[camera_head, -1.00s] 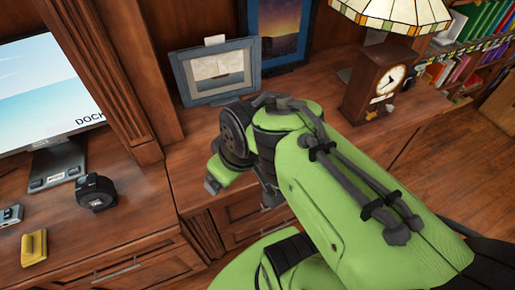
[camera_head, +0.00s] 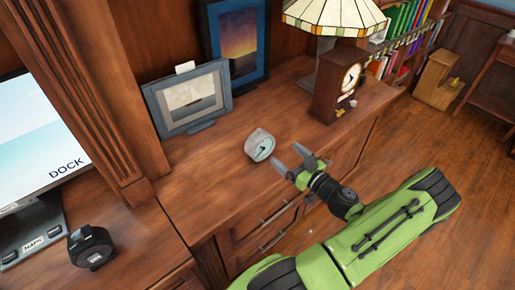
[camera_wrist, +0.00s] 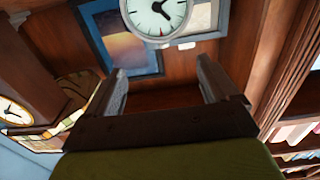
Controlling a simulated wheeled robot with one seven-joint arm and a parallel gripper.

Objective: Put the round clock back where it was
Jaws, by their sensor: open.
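The round clock (camera_head: 259,145) stands on the wooden cabinet top in the head view, in front of the framed pictures. It has a pale face and a light rim. In the wrist view the round clock (camera_wrist: 156,14) is at the top edge, partly cut off, beyond the fingertips. My gripper (camera_head: 292,161) is open and empty, just right of the clock and apart from it. In the wrist view my gripper's two fingers (camera_wrist: 162,80) stand wide apart with nothing between them.
A brown mantel clock (camera_head: 333,85) stands under a stained-glass lamp (camera_head: 335,15) at the right. A blue-grey framed picture (camera_head: 190,102) and a sunset picture (camera_head: 236,42) stand behind. A black device (camera_head: 90,247) is at lower left. The cabinet top (camera_head: 205,165) around the round clock is mostly clear.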

